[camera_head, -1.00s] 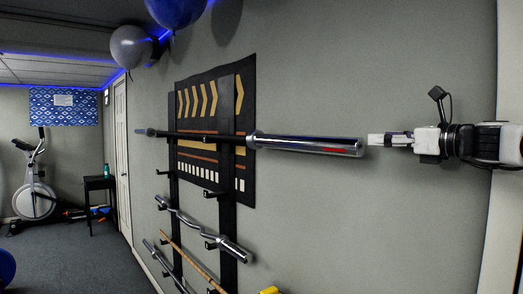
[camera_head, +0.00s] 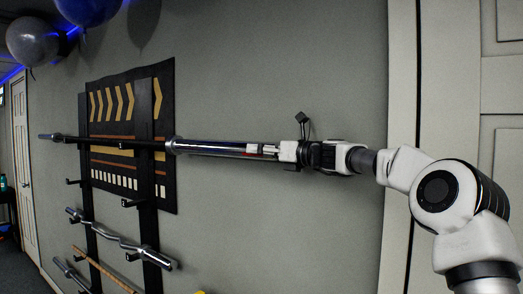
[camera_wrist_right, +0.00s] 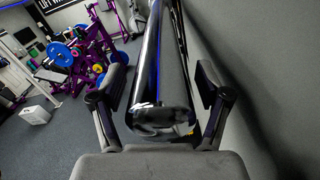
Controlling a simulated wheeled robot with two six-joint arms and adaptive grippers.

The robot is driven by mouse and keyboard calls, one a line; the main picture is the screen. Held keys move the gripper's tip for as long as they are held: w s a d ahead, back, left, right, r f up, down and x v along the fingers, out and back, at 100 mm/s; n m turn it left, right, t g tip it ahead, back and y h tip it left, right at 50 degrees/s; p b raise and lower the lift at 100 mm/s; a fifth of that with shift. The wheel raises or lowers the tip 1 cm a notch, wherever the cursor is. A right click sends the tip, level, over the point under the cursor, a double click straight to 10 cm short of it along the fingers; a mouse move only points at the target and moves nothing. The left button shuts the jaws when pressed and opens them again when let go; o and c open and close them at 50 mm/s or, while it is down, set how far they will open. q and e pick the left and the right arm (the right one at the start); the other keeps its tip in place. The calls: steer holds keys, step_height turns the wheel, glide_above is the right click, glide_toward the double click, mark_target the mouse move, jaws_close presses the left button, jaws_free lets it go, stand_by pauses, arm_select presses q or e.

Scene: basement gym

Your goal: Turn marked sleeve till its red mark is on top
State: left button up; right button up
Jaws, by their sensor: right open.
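The marked sleeve (camera_head: 210,148) is the shiny chrome end of the top barbell on the wall rack. It also shows in the right wrist view (camera_wrist_right: 158,88), its end face towards the camera. My right gripper (camera_head: 262,150) is at the sleeve's right end. In the wrist view its fingers (camera_wrist_right: 161,66) are open, one on each side of the sleeve, with gaps between. The red mark cannot be made out clearly now; the gripper covers part of the sleeve's near side. My left gripper is not in view.
Below hang a curl bar (camera_head: 120,240) and a wooden bar (camera_head: 102,268) on the black rack. Behind the bar is a patterned wall panel (camera_head: 125,100). A white door frame (camera_head: 400,60) stands at right. Balloons (camera_head: 33,40) float at upper left.

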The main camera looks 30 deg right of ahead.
steer(key=shift+s+d, duration=0.1)
steer(key=c, duration=1.1)
steer(key=shift+c, duration=0.2)
steer(key=shift+n, duration=0.4)
